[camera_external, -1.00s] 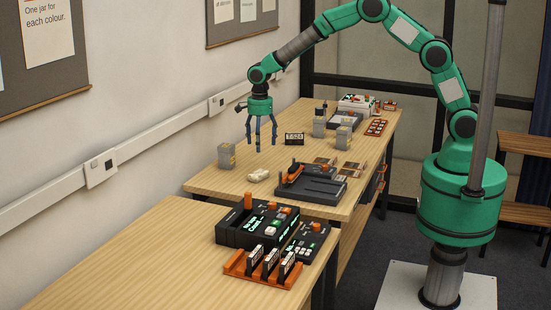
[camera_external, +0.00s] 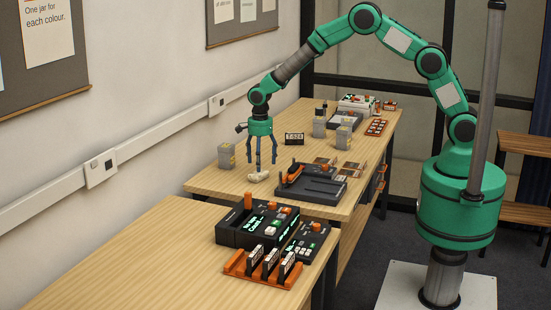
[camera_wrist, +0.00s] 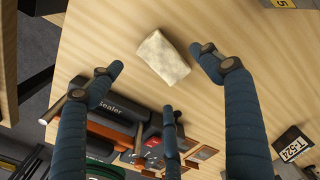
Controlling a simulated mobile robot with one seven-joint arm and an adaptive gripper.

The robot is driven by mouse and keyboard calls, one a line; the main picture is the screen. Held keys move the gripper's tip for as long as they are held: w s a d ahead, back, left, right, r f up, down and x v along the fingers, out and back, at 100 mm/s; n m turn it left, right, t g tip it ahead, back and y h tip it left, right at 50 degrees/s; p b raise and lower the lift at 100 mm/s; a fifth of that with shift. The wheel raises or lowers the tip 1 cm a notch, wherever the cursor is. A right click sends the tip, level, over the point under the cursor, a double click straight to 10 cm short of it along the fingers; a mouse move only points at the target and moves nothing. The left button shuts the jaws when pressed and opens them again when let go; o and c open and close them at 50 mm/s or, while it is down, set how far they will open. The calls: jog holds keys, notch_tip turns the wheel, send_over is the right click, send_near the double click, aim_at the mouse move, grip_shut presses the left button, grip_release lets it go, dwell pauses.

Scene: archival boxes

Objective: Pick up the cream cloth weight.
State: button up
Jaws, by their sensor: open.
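The cream cloth weight (camera_external: 258,177) lies on the wooden table, left of a dark device with orange parts. In the wrist view the cream cloth weight (camera_wrist: 163,58) is a small pale block, tilted in the picture, lying near the tips of my fingers. My gripper (camera_external: 261,162) points down just above the weight in the outside view. In the wrist view my gripper (camera_wrist: 160,85) has its blue fingers spread apart, with nothing held between them. I cannot tell from these views whether any fingertip touches the weight.
A dark sealer (camera_external: 312,186) stands close on the right of the weight. A grey block (camera_external: 226,156) stands to the left, and a T-524 sign (camera_external: 294,139) behind. A black console (camera_external: 257,225) is on the nearer table. Bare wood surrounds the weight on its left.

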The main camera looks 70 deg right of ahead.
aim_at(261, 173)
jog(key=shift+f, duration=0.1)
jog(key=shift+f+b, duration=0.8)
jog(key=shift+f, duration=1.7)
jog(key=c, duration=1.6)
